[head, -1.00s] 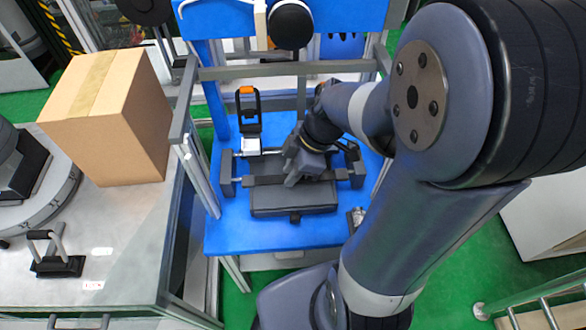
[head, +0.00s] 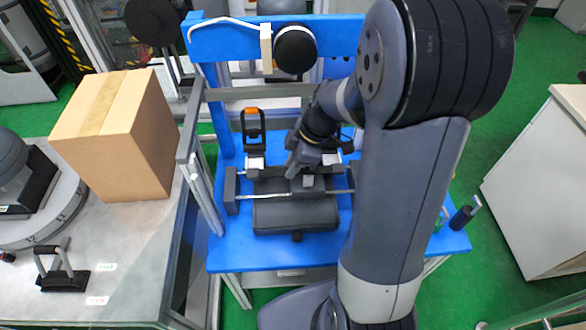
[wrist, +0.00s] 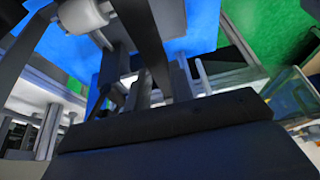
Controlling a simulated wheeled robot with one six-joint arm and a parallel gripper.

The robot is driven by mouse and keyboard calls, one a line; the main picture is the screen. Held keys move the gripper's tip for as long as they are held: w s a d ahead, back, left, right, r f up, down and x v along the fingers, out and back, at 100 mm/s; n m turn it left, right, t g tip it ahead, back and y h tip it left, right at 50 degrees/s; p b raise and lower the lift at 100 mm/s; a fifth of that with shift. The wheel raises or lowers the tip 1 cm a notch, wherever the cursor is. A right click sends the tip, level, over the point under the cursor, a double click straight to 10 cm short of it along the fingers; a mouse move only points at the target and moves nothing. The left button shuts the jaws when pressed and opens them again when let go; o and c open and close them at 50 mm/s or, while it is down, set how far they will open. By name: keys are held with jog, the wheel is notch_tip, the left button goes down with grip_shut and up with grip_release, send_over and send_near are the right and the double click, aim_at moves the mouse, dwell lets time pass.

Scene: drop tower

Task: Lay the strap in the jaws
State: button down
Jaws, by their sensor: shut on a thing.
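The strap (head: 270,186) looks like a dark grey bar lying crosswise at the middle of the blue bench in the head view. My gripper (head: 304,170) is shut on it near its middle, reaching from behind and above. The jaws show as pale blocks, the left one (head: 256,162) just behind the strap's left part and the right one partly hidden by my gripper. I cannot tell whether the strap touches them. In the wrist view a dark bar (wrist: 165,117), seemingly the strap, crosses the picture close to the camera.
A steel rod (head: 262,196) runs in front of the strap, with a black padded block (head: 295,215) nearer. A black latch with an orange top (head: 252,125) stands behind the left jaw. Frame posts flank the bench; a cardboard box (head: 125,135) stands on the left table.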

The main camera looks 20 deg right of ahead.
jog(key=w+d+f+b, duration=0.1)
jog(key=w+f, duration=0.3)
jog(key=w, duration=0.3)
jog(key=shift+d+f, duration=0.2)
jog(key=shift+d, duration=0.05)
dwell(0.6)
jog(key=shift+w, duration=0.1)
jog(key=c, duration=1.2)
grip_release()
jog(key=shift+o, duration=0.2)
jog(key=v, duration=0.7)
jog(key=shift+r, duration=0.3)
jog(key=shift+f, duration=0.1)
